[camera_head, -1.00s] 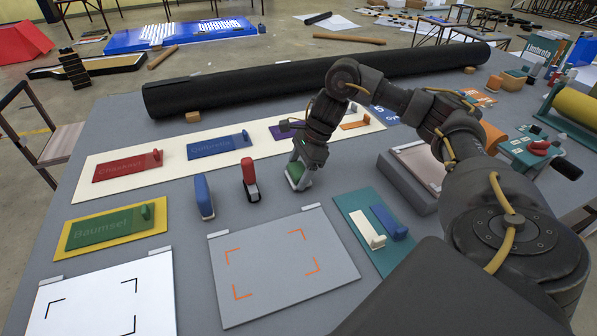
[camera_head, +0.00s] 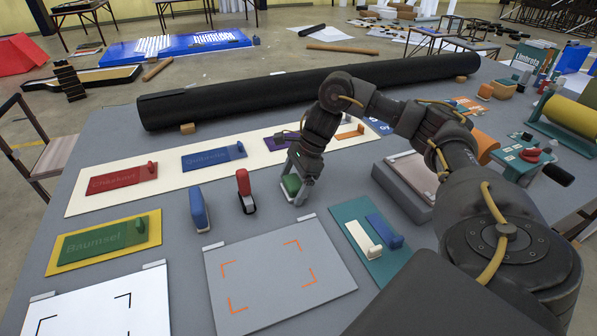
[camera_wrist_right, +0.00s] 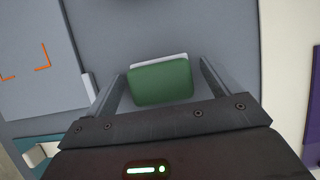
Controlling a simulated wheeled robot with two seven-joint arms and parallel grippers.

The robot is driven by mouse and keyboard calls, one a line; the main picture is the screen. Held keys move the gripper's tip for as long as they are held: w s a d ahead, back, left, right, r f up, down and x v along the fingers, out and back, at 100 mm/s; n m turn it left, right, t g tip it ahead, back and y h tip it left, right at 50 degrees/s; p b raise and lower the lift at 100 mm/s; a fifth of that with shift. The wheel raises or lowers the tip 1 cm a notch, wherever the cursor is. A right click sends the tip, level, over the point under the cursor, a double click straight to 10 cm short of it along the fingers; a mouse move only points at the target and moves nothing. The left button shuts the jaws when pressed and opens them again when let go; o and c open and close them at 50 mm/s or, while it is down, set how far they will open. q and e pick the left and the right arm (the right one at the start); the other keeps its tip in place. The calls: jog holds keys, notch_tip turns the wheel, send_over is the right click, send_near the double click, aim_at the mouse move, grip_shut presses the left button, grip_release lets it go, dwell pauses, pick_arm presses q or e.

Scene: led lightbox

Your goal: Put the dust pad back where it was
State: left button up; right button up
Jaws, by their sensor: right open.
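A green pad with a white layer (camera_head: 291,186) stands on the grey table, at the right end of a row with a blue pad (camera_head: 199,209) and a red, black and white pad (camera_head: 245,190). I cannot tell from its look which one is the dust pad. My right gripper (camera_head: 299,192) is open around the green pad. In the right wrist view the green pad (camera_wrist_right: 160,83) lies between the two fingers of the gripper (camera_wrist_right: 163,72), with a narrow gap on each side. My left gripper is not in view.
A teal tray (camera_head: 340,212) with a white and a blue block is in front right. A grey board with orange corner marks (camera_head: 270,275) lies in front. A cream strip (camera_head: 85,203) with coloured plates lies behind, before a long black roll (camera_head: 300,88). A raised grey platform (camera_head: 398,195) stands right.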

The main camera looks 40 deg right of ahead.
jog(key=p+v, duration=0.3)
jog(key=v, duration=0.9)
